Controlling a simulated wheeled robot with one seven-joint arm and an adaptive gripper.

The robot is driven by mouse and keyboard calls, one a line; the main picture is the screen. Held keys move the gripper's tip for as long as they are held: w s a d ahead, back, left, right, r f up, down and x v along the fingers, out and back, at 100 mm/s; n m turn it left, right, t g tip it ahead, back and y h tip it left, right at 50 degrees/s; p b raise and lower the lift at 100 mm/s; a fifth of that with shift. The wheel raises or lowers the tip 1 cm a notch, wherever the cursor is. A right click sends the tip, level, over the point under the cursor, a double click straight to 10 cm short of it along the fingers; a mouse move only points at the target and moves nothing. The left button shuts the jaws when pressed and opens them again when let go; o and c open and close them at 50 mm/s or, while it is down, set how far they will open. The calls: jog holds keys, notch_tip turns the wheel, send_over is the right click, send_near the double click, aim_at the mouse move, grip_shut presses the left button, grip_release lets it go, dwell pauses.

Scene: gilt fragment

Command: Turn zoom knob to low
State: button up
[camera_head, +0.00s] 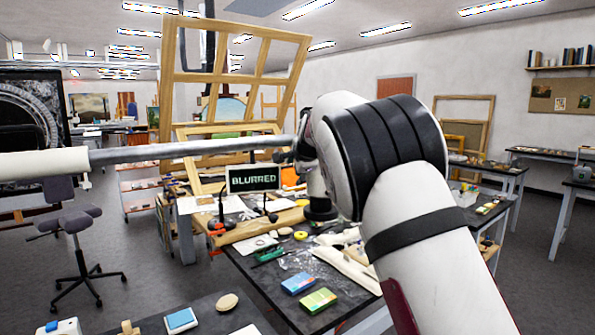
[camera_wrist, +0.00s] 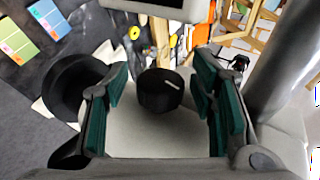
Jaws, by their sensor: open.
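The zoom knob (camera_wrist: 158,95) is a black round knob with a short white mark on its face, on a white instrument body (camera_wrist: 130,130). In the wrist view it sits between the two green-padded fingers of my gripper (camera_wrist: 161,72). The fingers are open, one on each side of the knob, with a visible gap on both sides. In the head view my arm hides the knob and most of the gripper. A small screen (camera_head: 253,179) there reads "BLURRED".
A wooden frame (camera_head: 235,55) stands behind the screen. A black round part (camera_wrist: 75,88) lies left of the fingers, and a grey post (camera_wrist: 285,60) stands to their right.

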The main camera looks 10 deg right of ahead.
jog(key=v, duration=1.2)
